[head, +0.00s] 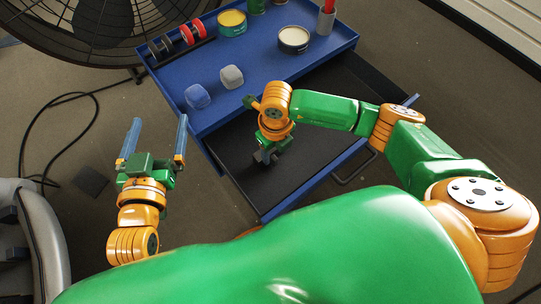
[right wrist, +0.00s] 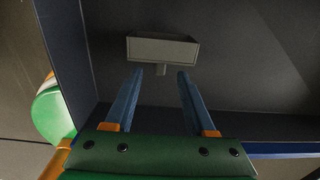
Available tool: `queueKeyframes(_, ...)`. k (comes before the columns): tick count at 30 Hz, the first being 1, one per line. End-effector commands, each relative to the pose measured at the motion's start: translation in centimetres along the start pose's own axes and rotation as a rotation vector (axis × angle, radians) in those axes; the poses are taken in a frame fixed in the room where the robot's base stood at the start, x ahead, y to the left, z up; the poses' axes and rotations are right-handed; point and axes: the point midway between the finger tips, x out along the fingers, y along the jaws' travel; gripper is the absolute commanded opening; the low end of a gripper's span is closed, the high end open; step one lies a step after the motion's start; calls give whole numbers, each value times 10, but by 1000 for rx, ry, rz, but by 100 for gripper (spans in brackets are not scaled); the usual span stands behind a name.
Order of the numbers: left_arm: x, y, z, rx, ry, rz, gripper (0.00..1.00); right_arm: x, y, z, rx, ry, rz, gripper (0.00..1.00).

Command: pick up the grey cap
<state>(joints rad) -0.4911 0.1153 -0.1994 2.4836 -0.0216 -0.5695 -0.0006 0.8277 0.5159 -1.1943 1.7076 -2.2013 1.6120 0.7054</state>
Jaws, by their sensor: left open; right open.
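In the right wrist view, a grey boxy piece with a short stem, which looks like the grey cap (right wrist: 162,50), lies on the dark drawer floor just beyond my fingertips. My right gripper (right wrist: 160,73) is open, its two blue fingers apart with nothing between them, and pointed at the cap. In the head view my right gripper (head: 268,155) reaches down into the open drawer; its fingers are hard to make out there. My left gripper (head: 153,140) is open and empty, fingers up, left of the blue cart.
The blue cart's top tray (head: 215,118) holds a blue rounded block (head: 197,96), a grey rounded block (head: 231,77), red and dark weights, and several cans. The open drawer (head: 300,165) has raised walls near my right gripper. A large fan (head: 100,25) stands behind left.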

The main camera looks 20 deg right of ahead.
Motion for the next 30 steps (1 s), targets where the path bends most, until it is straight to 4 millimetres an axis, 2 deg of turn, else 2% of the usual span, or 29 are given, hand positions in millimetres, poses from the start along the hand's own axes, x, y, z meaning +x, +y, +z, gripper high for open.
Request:
queueKeyframes(7,-3,5,-47,5,255,12,99,14,0,1,0,0,1,55)
queueKeyframes(15,-20,11,-92,7,505,26,99,27,0,1,0,1,0,55)
queueKeyframes(19,-24,12,-100,7,553,29,99,29,0,1,0,0,1,55)
queueKeyframes(25,-25,12,-102,7,558,29,99,29,0,1,0,0,1,55)
queueKeyframes(26,-25,12,-102,7,558,29,99,29,0,1,0,0,1,52)
queueKeyframes(30,-25,12,-102,7,557,29,99,29,0,1,0,0,1,14)
